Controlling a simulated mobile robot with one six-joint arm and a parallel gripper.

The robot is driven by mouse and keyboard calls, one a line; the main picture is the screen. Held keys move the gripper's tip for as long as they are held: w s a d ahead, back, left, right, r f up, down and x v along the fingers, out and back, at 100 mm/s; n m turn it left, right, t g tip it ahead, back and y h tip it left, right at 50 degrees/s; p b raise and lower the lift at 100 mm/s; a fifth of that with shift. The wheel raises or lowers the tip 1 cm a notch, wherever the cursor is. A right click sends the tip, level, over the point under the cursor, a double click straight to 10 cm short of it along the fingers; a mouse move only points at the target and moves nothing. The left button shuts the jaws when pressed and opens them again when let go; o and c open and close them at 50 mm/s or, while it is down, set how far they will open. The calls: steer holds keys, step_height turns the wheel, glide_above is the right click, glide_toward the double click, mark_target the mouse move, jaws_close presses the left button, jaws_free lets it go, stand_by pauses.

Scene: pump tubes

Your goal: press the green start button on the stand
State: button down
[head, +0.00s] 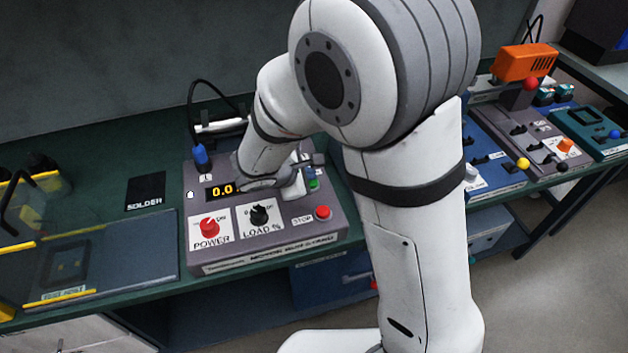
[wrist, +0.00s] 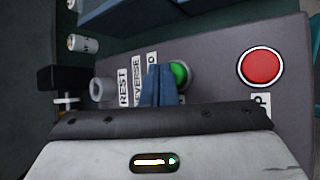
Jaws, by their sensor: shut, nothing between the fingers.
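The green start button (wrist: 179,73) is a round green cap in a grey ring, on the grey top of the stand (wrist: 220,60). In the head view only a bit of the green button (head: 314,184) shows, beside my gripper. My gripper (wrist: 158,68) is shut, its blue fingers together and empty. In the wrist view the fingertips overlap the left edge of the green button; I cannot tell whether they touch it. In the head view the stand (head: 195,235) has a lit display reading 0.0, and my arm hides part of its back right.
A red stop button (wrist: 261,67) lies right of the green one; it also shows in the head view (head: 322,212). The stand carries a red power knob (head: 209,228) and a black load knob (head: 260,215). Other panels (head: 520,140) stand to the right. A flat tray (head: 110,265) lies left.

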steer(key=shift+f+b, duration=0.65)
steer(key=shift+b, duration=0.1)
stand_by(0.5)
steer(key=shift+r, duration=0.1)
steer(key=shift+r+p, duration=0.7)
steer(key=shift+r, duration=0.3)
steer(key=shift+r+p, duration=1.8)
steer(key=shift+r, duration=0.75)
steer(key=shift+f, duration=0.1)
steer(key=shift+d, duration=0.1)
